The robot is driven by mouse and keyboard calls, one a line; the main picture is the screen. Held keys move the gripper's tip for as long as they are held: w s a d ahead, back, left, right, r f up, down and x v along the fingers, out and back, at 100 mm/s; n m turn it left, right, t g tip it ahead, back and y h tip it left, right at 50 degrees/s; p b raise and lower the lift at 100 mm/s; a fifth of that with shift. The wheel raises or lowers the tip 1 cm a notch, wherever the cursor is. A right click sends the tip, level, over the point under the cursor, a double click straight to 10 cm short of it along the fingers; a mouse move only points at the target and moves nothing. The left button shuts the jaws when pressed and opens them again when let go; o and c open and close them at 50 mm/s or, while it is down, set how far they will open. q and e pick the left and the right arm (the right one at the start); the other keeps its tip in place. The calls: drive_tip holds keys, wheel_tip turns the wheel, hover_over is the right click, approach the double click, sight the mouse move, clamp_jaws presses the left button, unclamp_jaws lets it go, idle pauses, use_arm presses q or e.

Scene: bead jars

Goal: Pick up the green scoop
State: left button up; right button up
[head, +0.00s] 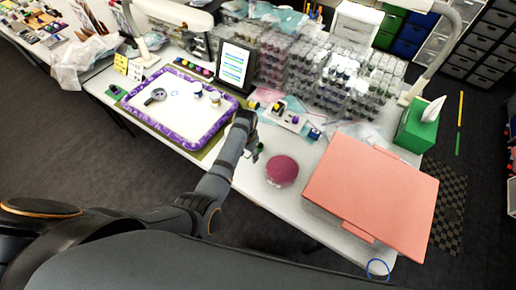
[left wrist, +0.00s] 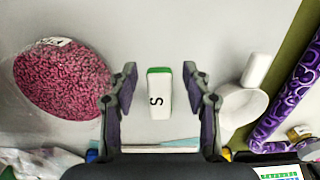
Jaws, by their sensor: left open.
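My left gripper (head: 257,147) reaches over the table between the purple-edged tray and the pink bead container. In the left wrist view my left gripper (left wrist: 160,69) is open, with a finger on each side of a small upright-looking block, white with a green end and marked "S" (left wrist: 158,95). A gap shows on both sides of it. This is the only green item near the fingers; I cannot tell its full scoop shape from above. In the head view the arm and gripper mostly hide it. My right gripper is not in view.
The pink bead container (left wrist: 62,80) and a white round cup-like thing (left wrist: 240,106) flank the fingers. The purple-edged tray (head: 135,112) lies left. A salmon board (head: 375,190) and a green tissue box (head: 418,128) stand right. Clear jars (head: 345,85) crowd the back.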

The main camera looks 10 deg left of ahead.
use_arm(q)
clamp_jaws()
drive_tip(key=shift+r, duration=0.15)
drive_tip(key=shift+r+p, duration=0.2)
drive_tip(key=shift+p, duration=0.1)
wheel_tip(320, 180, up, 4)
drive_tip(key=p, duration=0.4)
drive_tip(key=s+a+r+p, duration=0.3)
drive_tip(key=s+r+p, duration=0.3)
drive_tip(key=s, duration=0.7)
wheel_tip(320, 180, up, 2)
drive_tip(key=shift+s+r, duration=0.25)
drive_tip(key=shift+s, duration=0.05)
